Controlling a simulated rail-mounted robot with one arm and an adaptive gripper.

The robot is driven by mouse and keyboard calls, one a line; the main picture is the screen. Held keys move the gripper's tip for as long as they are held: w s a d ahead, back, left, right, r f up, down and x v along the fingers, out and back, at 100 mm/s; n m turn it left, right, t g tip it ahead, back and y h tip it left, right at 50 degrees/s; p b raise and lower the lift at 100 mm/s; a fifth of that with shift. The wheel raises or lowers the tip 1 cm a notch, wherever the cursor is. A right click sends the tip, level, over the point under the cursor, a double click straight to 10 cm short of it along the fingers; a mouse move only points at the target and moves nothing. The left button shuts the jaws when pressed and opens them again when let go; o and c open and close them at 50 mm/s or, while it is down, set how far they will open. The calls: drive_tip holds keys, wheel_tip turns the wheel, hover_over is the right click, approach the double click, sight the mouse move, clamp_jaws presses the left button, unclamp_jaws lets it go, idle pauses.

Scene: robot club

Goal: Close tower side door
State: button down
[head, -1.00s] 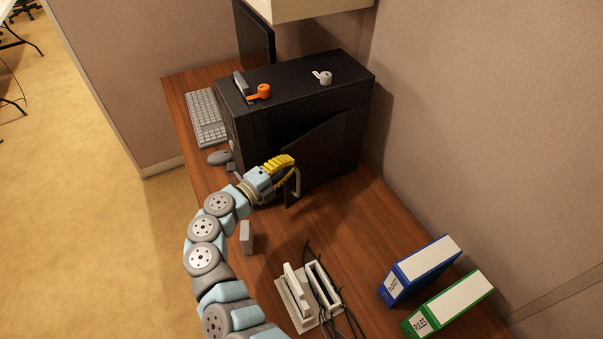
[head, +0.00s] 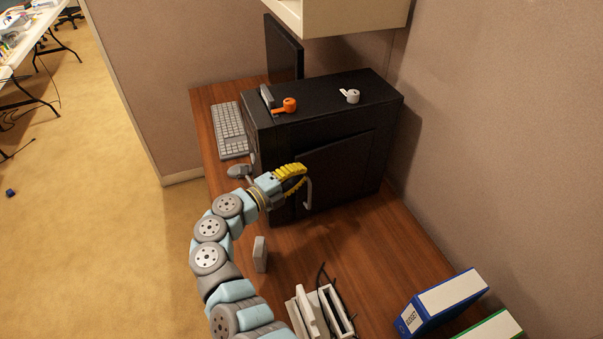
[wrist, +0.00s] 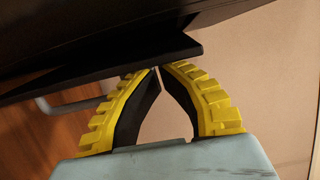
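The black tower (head: 330,98) stands on the wooden desk. Its black side door (head: 338,164), with a pale bar handle (head: 309,192), lies close along the tower's side. I cannot tell from the head view whether it is fully flush. My gripper (head: 304,175), with yellow fingers, is at the door's near-left edge, beside the handle. In the wrist view the gripper (wrist: 158,69) has its fingertips together, with nothing seen between them, against or very near the edge of the dark door panel (wrist: 125,66). The handle (wrist: 62,106) shows left of the fingers, partly hidden.
An orange object (head: 287,105) and a white one (head: 350,96) sit on the tower. A keyboard (head: 230,130) and mouse (head: 239,171) lie left. A small grey block (head: 260,254), a white holder with cables (head: 338,312) and binders (head: 445,300) stand nearer on the desk.

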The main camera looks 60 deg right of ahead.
drive_tip(key=shift+s+a, duration=0.1)
drive_tip(key=w+d+p+v, duration=0.1)
drive_tip(key=p+v, duration=0.1)
drive_tip(key=v, duration=0.7)
drive_tip(key=n+t+b, duration=0.2)
drive_tip(key=n+t, duration=0.4)
drive_tip(key=t, duration=0.4)
approach(305, 195)
drive_tip(key=shift+n+h, duration=0.3)
drive_tip(key=shift+f+x, duration=0.15)
drive_tip(key=shift+x, duration=1.4)
drive_tip(key=shift+f+x, duration=0.1)
drive_tip(key=shift+x, duration=1.45)
